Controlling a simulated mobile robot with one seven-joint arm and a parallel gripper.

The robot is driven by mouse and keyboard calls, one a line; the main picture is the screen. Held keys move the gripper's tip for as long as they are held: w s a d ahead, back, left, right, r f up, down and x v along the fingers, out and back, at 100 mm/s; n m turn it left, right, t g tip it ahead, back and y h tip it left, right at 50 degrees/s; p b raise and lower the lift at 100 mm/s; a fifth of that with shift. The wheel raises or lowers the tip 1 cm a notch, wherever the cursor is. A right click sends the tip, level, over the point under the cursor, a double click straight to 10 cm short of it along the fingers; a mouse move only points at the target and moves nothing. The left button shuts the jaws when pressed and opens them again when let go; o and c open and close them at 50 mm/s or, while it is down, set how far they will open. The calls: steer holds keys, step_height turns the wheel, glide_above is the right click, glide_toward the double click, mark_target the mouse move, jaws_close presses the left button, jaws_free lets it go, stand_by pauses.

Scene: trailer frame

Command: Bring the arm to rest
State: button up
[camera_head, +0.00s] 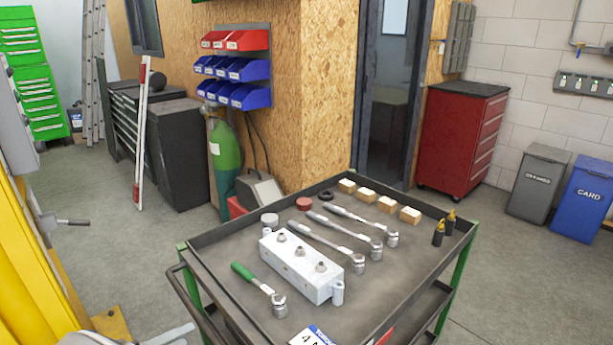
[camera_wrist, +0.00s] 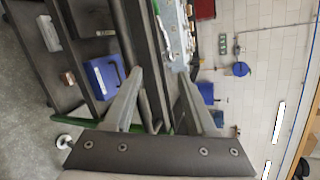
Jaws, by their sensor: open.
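My gripper (camera_wrist: 160,76) shows in the wrist view with its two grey fingers spread apart and nothing held between them. The wrist picture is turned on its side. Behind the fingers is the tool trolley, its dark edge passing through the gap between them; I cannot tell how far it is from the fingertips. In the head view the trolley (camera_head: 222,293) stands at front centre and my gripper cannot be made out.
On the trolley top are a grey block with studs (camera_head: 300,268), several wrenches, a green-handled tool (camera_head: 243,272) and wooden blocks (camera_head: 410,215). A blue box (camera_wrist: 103,76) sits on a lower shelf. A yellow frame (camera_head: 40,270) is at left.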

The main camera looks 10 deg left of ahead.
steer(key=w+d+r+m+g+p, duration=0.1)
steer(key=w+d+r+m+g, duration=0.15)
steer(key=d+r+m, duration=0.55)
steer(key=w+d+r+m+g+y+p, duration=0.1)
steer(key=d+r+m+g, duration=0.3)
steer(key=d, duration=0.6)
steer(key=w+d+r+m+g+p, duration=0.1)
steer(key=w+d+r+m+g, duration=0.1)
steer(key=d+r+m, duration=0.6)
steer(key=s+d+r+m+t+y+p, duration=0.1)
steer(key=s+d+r+m+y+p, duration=0.1)
steer(key=s+d+m, duration=0.5)
steer(key=s+d+r+m+t+y+p, duration=0.1)
steer(key=s+d+r+m+y, duration=0.3)
steer(key=d+m, duration=0.7)
steer(key=s+r+m+p, duration=0.1)
steer(key=s+r+m, duration=0.1)
steer(key=s+m, duration=0.2)
steer(key=shift+r+m, duration=0.35)
steer(key=shift+m, duration=0.65)
